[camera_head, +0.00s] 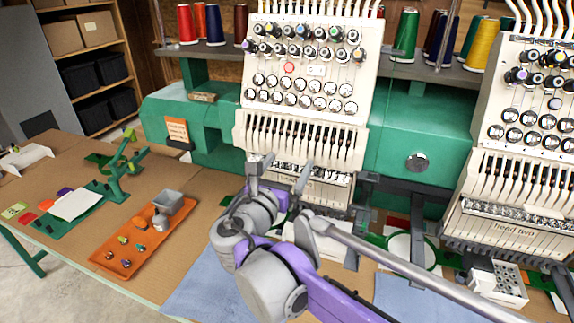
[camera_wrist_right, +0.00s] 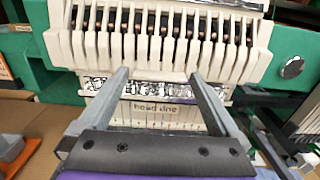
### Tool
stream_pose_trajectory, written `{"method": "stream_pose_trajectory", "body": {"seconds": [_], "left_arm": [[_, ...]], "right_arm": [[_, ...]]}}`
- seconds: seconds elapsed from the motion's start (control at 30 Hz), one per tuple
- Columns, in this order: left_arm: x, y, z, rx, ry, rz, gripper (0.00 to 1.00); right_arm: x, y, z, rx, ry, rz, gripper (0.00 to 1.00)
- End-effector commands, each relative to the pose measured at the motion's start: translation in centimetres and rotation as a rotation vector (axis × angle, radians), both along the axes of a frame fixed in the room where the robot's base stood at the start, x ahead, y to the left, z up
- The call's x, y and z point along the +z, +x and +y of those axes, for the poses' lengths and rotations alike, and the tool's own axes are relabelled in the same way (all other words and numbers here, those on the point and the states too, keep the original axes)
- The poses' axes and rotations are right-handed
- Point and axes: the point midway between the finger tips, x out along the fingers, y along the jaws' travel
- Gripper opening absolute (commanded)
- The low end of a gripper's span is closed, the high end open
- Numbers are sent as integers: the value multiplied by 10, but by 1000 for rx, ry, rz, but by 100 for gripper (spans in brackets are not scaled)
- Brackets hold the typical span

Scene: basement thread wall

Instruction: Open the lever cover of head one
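Head one (camera_head: 310,70) is the cream embroidery head in the middle of the head view. Its slotted lever cover (camera_head: 300,140) spans the lower front, with dark slots between cream slats. In the right wrist view the cover (camera_wrist_right: 160,50) fills the top, hanging down in front. Below it are needle parts and a plate labelled "head one" (camera_wrist_right: 155,108). My right gripper (camera_head: 282,172) is open and empty just below the cover's lower edge. Its fingertips (camera_wrist_right: 158,77) are spread apart near that edge; contact cannot be told. My left gripper is not in view.
Head two (camera_head: 520,190) stands to the right. A green machine body (camera_head: 420,135) runs behind the heads. An orange tray (camera_head: 140,242) with small items and a grey cup lies on the table at left. Thread cones (camera_head: 405,35) stand on the shelf above.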

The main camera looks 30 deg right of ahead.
Motion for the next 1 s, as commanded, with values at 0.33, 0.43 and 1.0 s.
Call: {"method": "stream_pose_trajectory", "body": {"seconds": [0.33, 0.43, 1.0], "left_arm": [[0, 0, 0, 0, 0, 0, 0], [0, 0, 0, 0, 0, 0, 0], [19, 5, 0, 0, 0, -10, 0]], "right_arm": [[0, 0, 0, 0, 0, 0, 33], [0, 0, 0, 0, 0, 0, 15], [11, -5, 6, 1, 70, 55, 0]]}}
